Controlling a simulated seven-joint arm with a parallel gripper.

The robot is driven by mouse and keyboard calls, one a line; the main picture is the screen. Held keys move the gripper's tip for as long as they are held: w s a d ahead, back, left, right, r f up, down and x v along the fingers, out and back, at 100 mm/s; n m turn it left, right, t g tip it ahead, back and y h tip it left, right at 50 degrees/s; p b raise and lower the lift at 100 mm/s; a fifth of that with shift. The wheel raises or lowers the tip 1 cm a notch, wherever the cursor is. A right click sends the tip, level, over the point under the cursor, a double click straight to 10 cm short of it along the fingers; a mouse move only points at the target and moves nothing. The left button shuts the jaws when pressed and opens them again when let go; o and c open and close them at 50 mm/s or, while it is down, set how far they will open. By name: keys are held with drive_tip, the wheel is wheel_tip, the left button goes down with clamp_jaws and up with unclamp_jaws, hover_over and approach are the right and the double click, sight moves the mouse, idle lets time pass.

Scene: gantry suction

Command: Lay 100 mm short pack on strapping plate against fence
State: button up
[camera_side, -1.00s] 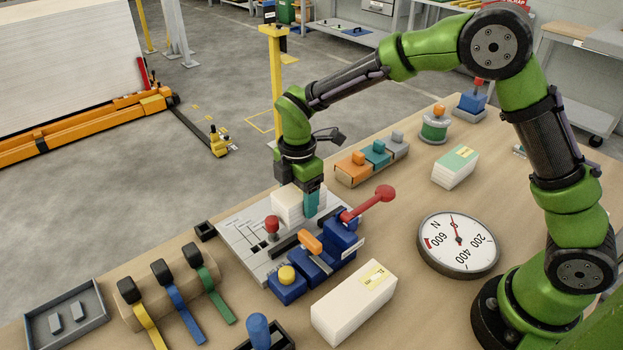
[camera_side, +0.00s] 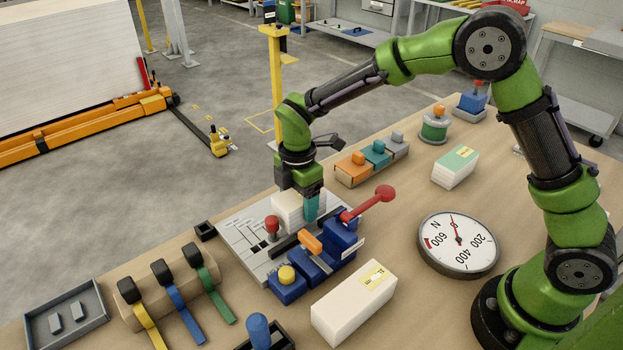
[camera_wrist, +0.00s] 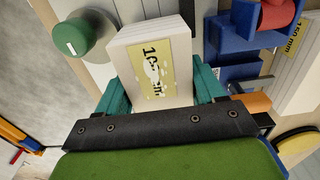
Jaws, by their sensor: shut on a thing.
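The 100 mm short pack, a white block of stacked sheets with a yellow label, shows in the wrist view (camera_wrist: 155,62) between my gripper's teal fingers. In the side view the pack (camera_side: 287,205) sits at the strapping plate (camera_side: 240,232), partly hidden by my gripper (camera_side: 305,205). My gripper is shut on the pack and points down. The dark fence bar (camera_side: 284,245) runs along the plate beside the blue strapping tool (camera_side: 325,255). I cannot tell whether the pack touches the plate or the fence.
A red lever (camera_side: 368,204) rises right of my gripper. A long white pack (camera_side: 353,306), a green-labelled pack (camera_side: 455,166), a round dial (camera_side: 458,243) and a strap holder (camera_side: 172,290) stand around.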

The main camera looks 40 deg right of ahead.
drive_tip(key=shift+f, duration=0.85)
drive_tip(key=o, duration=1.3)
drive_tip(key=shift+f, duration=0.1)
wheel_tip(320, 180, up, 17)
